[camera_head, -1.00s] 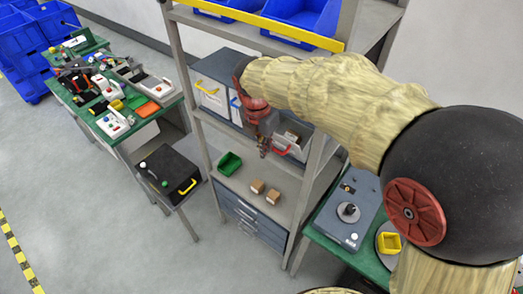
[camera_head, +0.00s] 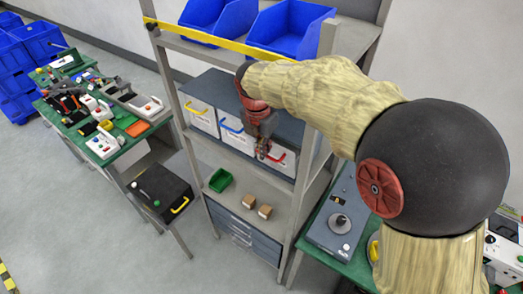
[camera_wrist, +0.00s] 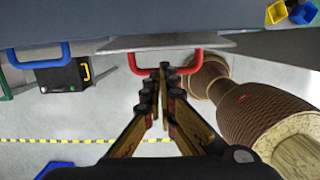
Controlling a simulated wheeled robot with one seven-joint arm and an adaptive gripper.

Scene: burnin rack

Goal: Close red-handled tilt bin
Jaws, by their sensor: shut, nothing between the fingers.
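The red-handled tilt bin (camera_head: 289,161) is the right one of three white-fronted bins in the rack. Its front now looks upright, close to in line with its neighbours. In the wrist view its grey front edge (camera_wrist: 115,44) shows as a thin strip below the dark housing, so I cannot tell whether a small gap is left. Its red handle (camera_wrist: 134,65) sticks out from it. My gripper (camera_head: 262,154) is shut and empty, in front of the bin's left part. In the wrist view the fingertips (camera_wrist: 164,72) are at the handle; contact is unclear.
Bins with a yellow handle (camera_head: 196,110) and a blue handle (camera_head: 231,128) stand to the left, both shut. A green tray (camera_head: 220,180) and small brown boxes (camera_head: 264,211) are on the shelf below. Rack posts (camera_head: 305,150) stand close to my arm. Blue bins (camera_head: 290,28) fill the upper shelf.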

